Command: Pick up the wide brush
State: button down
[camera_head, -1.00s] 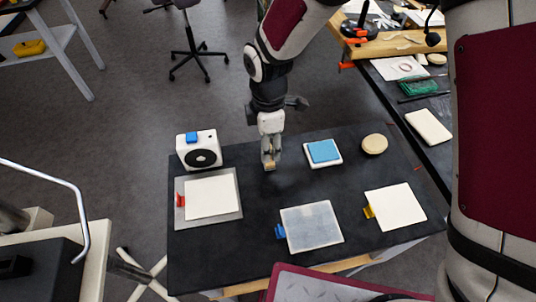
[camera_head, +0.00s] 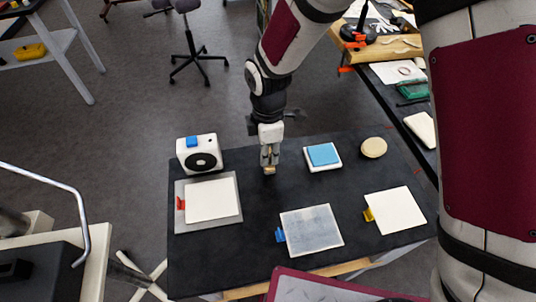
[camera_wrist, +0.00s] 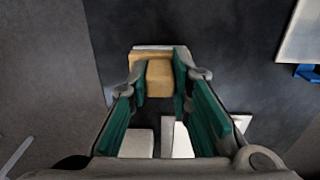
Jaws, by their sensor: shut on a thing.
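The wide brush, seen as a tan wooden block with a pale edge, is between my fingers in the wrist view (camera_wrist: 158,78). In the head view only a small tan piece of the brush (camera_head: 269,170) shows below the fingertips. My gripper (camera_head: 269,158) points down over the back middle of the black table and is shut on the brush. Its green-padded fingers (camera_wrist: 160,72) lie on both sides of the block in the wrist view. I cannot tell whether the brush touches the table.
The black table (camera_head: 262,235) holds a white box with a black disc (camera_head: 203,161), a blue pad on a white tray (camera_head: 322,154), a round tan disc (camera_head: 373,148), and white or grey sheets with red, blue (camera_head: 281,235) and yellow clips. The table middle is clear.

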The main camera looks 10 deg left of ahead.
jog(key=shift+r, duration=0.4)
notch_tip(320, 180, up, 3)
jog(key=shift+s+d+f+b, duration=0.1)
jog(key=shift+b, duration=0.25)
jog(key=s+d, duration=0.3)
jog(key=s, duration=0.4)
jog(key=s+d+r, duration=0.1)
jog(key=s+d, duration=0.2)
jog(key=s, duration=0.4)
jog(key=shift+d+r, duration=0.2)
jog(key=shift+d, duration=0.2)
jog(key=shift+s, duration=0.1)
jog(key=c, duration=2)
grip_release()
jog(key=shift+c, duration=0.2)
grip_shut()
